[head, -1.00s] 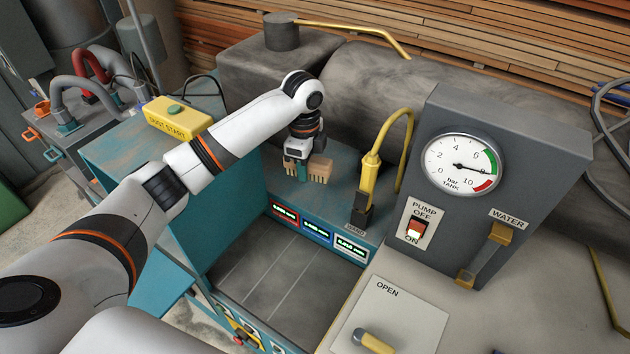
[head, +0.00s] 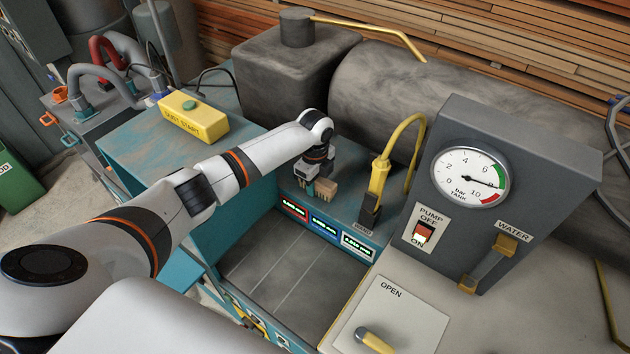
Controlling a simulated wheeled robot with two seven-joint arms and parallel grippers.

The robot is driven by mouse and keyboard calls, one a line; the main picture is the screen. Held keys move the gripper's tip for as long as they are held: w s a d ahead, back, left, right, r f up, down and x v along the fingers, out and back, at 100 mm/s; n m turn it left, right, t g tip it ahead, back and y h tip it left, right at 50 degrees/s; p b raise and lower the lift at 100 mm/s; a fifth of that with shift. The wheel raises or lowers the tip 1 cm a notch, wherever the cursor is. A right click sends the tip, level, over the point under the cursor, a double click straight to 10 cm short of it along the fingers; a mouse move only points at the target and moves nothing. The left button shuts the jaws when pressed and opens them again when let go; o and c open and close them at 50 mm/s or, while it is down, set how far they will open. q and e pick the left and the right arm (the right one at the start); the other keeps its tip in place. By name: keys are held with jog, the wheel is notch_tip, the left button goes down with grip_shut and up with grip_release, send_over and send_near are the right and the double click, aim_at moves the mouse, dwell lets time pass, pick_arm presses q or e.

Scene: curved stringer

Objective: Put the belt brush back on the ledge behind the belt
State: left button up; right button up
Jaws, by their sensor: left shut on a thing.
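The belt brush (head: 326,188) is a small tan block with bristle-like ribs. It is at the teal ledge (head: 345,212) behind the dark belt (head: 285,265). My left gripper (head: 309,188) reaches over from the left, points down and is shut on the left end of the brush. The brush looks upright and very low over the ledge; I cannot tell whether it touches. The gripper hides part of it. My right gripper is not in view.
The yellow wand (head: 378,178) stands in its holder right of the brush, its hose arching back. A grey gauge box (head: 500,200) is further right. Small displays (head: 323,227) line the ledge's front. The belt is clear.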

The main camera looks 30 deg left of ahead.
pick_arm(q)
jog(key=shift+f, duration=0.2)
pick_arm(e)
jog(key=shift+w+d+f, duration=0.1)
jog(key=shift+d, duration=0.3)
pick_arm(q)
jog(key=o, duration=0.9)
jog(key=shift+o, duration=0.2)
jog(key=shift+r, duration=0.1)
notch_tip(320, 180, up, 11)
jog(key=b, duration=0.3)
jog(key=shift+r, duration=0.6)
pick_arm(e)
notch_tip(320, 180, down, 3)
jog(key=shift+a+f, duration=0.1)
pick_arm(q)
jog(key=shift+f, duration=0.1)
